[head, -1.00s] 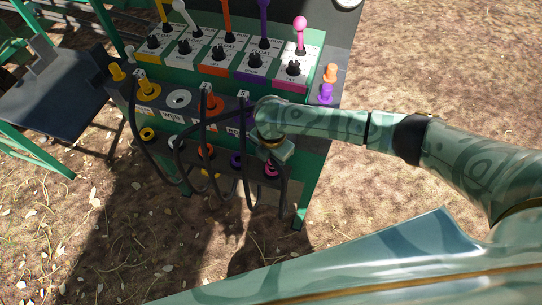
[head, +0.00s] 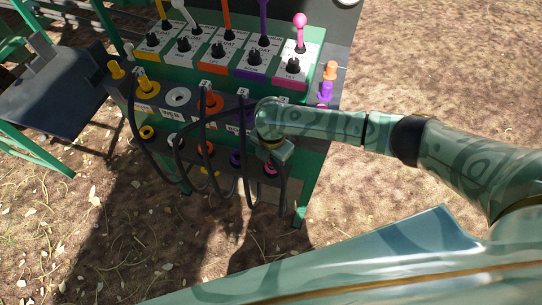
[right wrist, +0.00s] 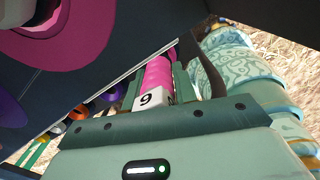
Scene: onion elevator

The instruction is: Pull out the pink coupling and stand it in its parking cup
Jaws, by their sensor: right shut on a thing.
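The pink coupling (right wrist: 158,75), with a white block marked with a digit, lies between the fingers of my right gripper (right wrist: 160,82) in the right wrist view. The gripper is shut on it. In the head view my right gripper (head: 277,151) is at the right end of the fittings and hides most of the coupling. A bit of pink (head: 271,168) shows just below it in the lower row. A large pink round fitting (right wrist: 70,30) is beside the coupling in the wrist view, apart from it. I cannot tell whether the coupling is still seated. My left gripper is not in view.
Black hoses (head: 249,180) hang in loops close to the gripper's left. Levers, including a pink one (head: 300,22), rise behind. Open ground lies to the right.

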